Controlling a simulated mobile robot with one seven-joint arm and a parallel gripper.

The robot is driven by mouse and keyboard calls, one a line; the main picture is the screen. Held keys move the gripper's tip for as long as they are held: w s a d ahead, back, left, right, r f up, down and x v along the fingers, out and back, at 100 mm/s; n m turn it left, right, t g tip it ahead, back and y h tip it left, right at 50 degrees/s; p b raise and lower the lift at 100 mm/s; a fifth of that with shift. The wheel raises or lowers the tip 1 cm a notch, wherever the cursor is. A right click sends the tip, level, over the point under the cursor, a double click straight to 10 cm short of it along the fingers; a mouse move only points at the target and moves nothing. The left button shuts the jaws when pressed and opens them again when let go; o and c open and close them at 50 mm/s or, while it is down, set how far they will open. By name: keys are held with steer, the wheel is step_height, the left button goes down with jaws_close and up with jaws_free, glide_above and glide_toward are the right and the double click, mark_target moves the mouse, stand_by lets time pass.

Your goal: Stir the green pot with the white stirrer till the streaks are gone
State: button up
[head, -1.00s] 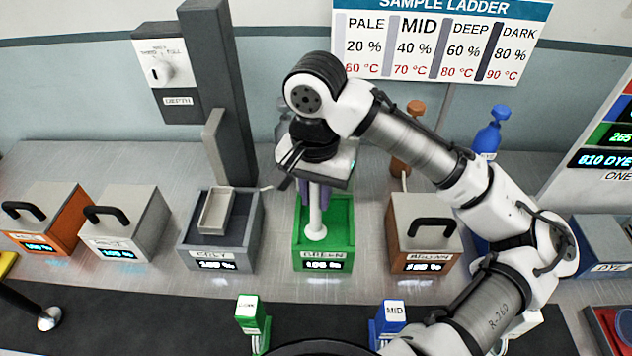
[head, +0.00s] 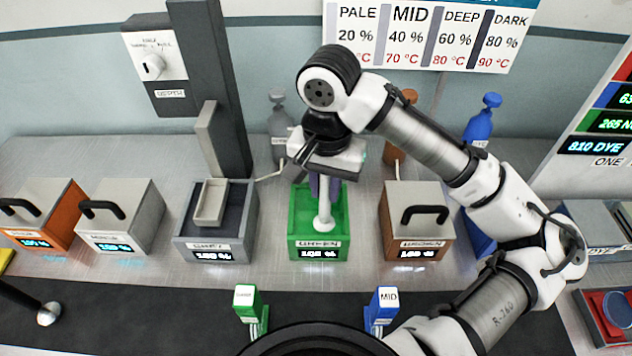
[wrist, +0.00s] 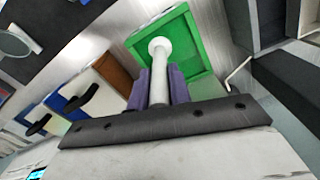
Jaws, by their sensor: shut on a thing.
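The green pot (head: 301,218) stands open in the row on the bench, with its label and a lit display on the front. The white stirrer (head: 324,205) is upright, its round foot over the front part of the pot's opening. My gripper (head: 317,186) is shut on the stirrer's shaft above the pot. In the wrist view the purple fingers (wrist: 177,84) stand beside the white stirrer (wrist: 160,62), with the green pot (wrist: 196,45) beyond. I cannot tell how deep the foot sits, and no streaks can be made out.
A grey open pot (head: 249,214) with a small tray stands to the left. A lidded brown pot (head: 391,232) stands close on the right. Lidded white (head: 142,222) and orange (head: 72,212) pots are further left. Small green (head: 250,312) and blue (head: 384,308) blocks stand in front.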

steer(key=shift+d, duration=0.25)
steer(key=shift+w+p, duration=0.45)
steer(key=shift+w, duration=2.2)
steer(key=shift+a, duration=0.1)
steer(key=shift+a, duration=1.55)
steer(key=shift+s, duration=0.1)
